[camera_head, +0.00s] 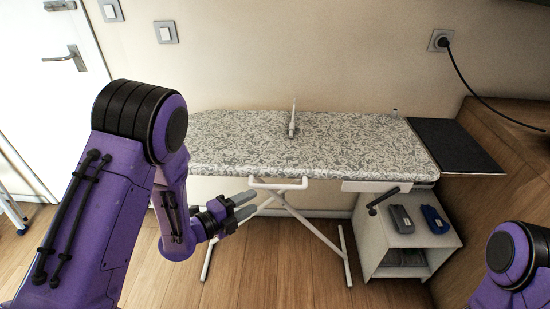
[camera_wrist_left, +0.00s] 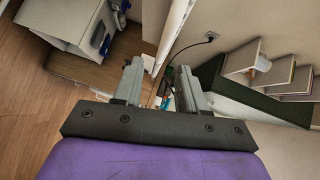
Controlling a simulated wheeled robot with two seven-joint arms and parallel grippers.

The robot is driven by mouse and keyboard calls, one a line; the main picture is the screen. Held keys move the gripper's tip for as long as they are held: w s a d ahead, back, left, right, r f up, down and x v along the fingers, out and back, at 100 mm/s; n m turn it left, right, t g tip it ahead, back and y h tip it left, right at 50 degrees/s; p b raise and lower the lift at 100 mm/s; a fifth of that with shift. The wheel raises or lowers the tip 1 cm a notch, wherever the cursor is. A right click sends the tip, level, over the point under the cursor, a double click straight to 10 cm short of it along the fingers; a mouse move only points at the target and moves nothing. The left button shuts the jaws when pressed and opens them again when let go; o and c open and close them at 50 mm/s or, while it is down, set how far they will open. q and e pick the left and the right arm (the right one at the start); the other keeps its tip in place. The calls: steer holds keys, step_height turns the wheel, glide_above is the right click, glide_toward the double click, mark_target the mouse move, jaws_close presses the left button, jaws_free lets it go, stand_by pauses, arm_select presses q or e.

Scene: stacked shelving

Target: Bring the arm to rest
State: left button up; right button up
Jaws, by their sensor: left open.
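My left arm (camera_head: 112,200) comes in from the left, bent at the elbow. My left gripper (camera_head: 246,205) is open in front of the ironing board, a little below its front edge. Nothing shows between its fingers, which also appear apart in the left wrist view (camera_wrist_left: 160,76). Part of my right arm (camera_head: 512,265) shows at the lower right corner. My right gripper is out of view.
The ironing board (camera_head: 240,150) has a patterned cover, with a slim white object (camera_head: 293,120) upright on it. A white shelf unit (camera_head: 375,225) holds a grey item (camera_head: 401,218) and a blue item (camera_head: 434,219). Wooden floor (camera_head: 270,270) lies open below the gripper.

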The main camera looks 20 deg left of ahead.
arm_select(q)
steer(key=s+a+f+n+g+y, duration=0.1)
steer(key=s+a+f+n+y, duration=0.3)
steer(key=n, duration=0.6)
steer(key=s+a+f+n+g+y, duration=0.15)
steer(key=f+n+y, duration=0.25)
steer(key=f+n, duration=0.4)
steer(key=s+a+f+n+g+y, duration=0.1)
steer(key=s+f+n+g, duration=0.3)
steer(key=s, duration=0.7)
steer(key=s+f+n+g+y, duration=0.2)
steer(key=s+f+n+g, duration=0.2)
steer(key=s, duration=0.7)
step_height(320, 180, down, 3)
steer(key=n, duration=0.3)
steer(key=shift+s+a+r, duration=0.15)
steer(key=shift+a, duration=0.25)
